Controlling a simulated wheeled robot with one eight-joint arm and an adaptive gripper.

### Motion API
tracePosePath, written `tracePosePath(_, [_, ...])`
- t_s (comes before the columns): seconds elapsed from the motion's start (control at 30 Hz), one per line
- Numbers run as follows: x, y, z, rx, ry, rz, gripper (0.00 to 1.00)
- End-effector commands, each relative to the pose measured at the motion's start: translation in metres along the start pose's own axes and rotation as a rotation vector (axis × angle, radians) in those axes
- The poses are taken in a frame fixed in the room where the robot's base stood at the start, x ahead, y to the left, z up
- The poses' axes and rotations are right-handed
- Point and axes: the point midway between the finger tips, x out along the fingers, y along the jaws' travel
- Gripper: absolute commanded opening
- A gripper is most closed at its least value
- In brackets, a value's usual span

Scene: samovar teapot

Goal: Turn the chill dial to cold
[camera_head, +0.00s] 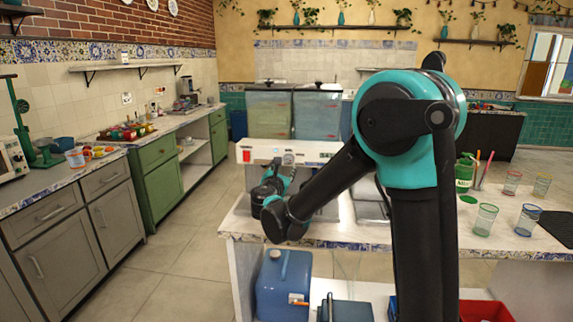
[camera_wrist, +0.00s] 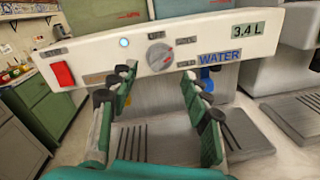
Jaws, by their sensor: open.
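The chill dial (camera_wrist: 159,56) is a round grey knob on the white front panel (camera_wrist: 100,55) of a dispenser. A red mark shows at its lower right side. Small labels sit around it, too blurred to read surely. In the head view the dial (camera_head: 289,157) shows small on the same panel. My gripper (camera_wrist: 158,79) is open and empty, its green and black fingers pointing at the panel, with the dial between and just above the fingertips in the picture. Contact with the dial is not visible. In the head view my arm partly hides the gripper (camera_head: 277,178).
On the panel are a red switch (camera_wrist: 63,74), a lit button (camera_wrist: 123,42), a "WATER" label (camera_wrist: 220,57) and a "3.4 L" display (camera_wrist: 248,29). Ribbed drip trays (camera_wrist: 145,143) lie below. Glasses (camera_head: 485,219) stand on the counter at right. The floor at left is clear.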

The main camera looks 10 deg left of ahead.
Motion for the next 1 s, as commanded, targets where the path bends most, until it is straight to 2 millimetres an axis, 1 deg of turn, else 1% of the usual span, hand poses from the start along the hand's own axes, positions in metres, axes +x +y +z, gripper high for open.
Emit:
tracePosePath(0.03, [0.011, -0.001, 0.0, 0.0, -0.001, -0.003, 0.48])
tracePosePath(0.1, [0.022, -0.001, 0.0, 0.0, -0.001, -0.002, 0.48])
tracePosePath(0.2, [0.035, 0.0, 0.0, 0.0, 0.0, -0.001, 0.48])
tracePosePath(0.3, [0.043, 0.0, 0.0, 0.0, 0.0, -0.001, 0.48])
tracePosePath(0.43, [0.049, 0.0, 0.0, 0.001, 0.0, 0.0, 0.48])
tracePosePath(0.7, [0.05, 0.0, 0.0, 0.001, 0.0, 0.0, 0.48])
tracePosePath(1.0, [0.049, 0.0, 0.0, 0.0, 0.0, 0.0, 0.11])
